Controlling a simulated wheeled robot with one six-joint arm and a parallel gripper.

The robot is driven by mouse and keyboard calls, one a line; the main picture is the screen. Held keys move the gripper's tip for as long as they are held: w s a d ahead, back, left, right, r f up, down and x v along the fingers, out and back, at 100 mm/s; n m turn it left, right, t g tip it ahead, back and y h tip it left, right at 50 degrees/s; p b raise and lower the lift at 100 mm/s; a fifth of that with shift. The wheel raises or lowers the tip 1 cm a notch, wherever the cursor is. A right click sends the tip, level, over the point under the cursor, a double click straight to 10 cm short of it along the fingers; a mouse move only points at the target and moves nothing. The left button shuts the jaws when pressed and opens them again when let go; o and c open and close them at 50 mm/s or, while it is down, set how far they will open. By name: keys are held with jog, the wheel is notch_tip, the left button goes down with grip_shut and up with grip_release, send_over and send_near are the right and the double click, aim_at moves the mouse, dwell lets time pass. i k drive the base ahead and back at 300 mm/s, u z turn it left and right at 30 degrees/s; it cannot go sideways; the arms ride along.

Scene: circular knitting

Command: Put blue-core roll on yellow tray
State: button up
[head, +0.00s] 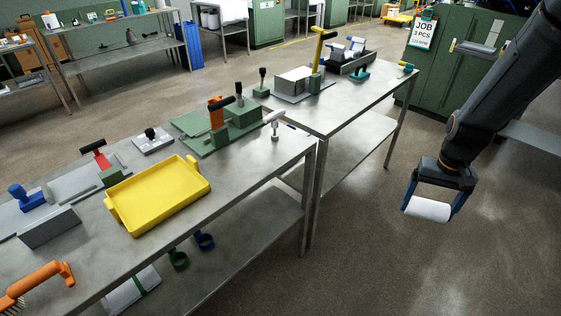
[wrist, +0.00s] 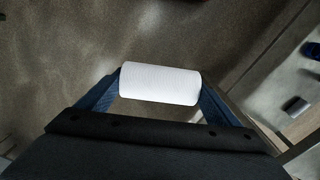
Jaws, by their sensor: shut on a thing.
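My gripper (head: 432,205) is at the right in the head view, over open floor and well away from the tables. It is shut on a white roll (head: 427,209), held by its ends between two blue fingers. The roll also shows in the wrist view (wrist: 160,83), lying crosswise between the fingertips. The fingers cover its ends, so its core colour cannot be seen. The yellow tray (head: 123,220) lies on the near table at the left in the head view. It looks empty.
The near table (head: 225,192) also holds green blocks (head: 235,120), an orange-handled brush (head: 38,285) and a grey block (head: 50,228). A second table (head: 345,115) carries a grey bin (head: 352,65) with rolls. Bare floor (head: 370,250) lies between my gripper and the tables.

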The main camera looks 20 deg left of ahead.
aim_at(159, 193)
jog(key=z, duration=0.75)
jog(key=k, duration=1.2)
jog(key=u, duration=1.25)
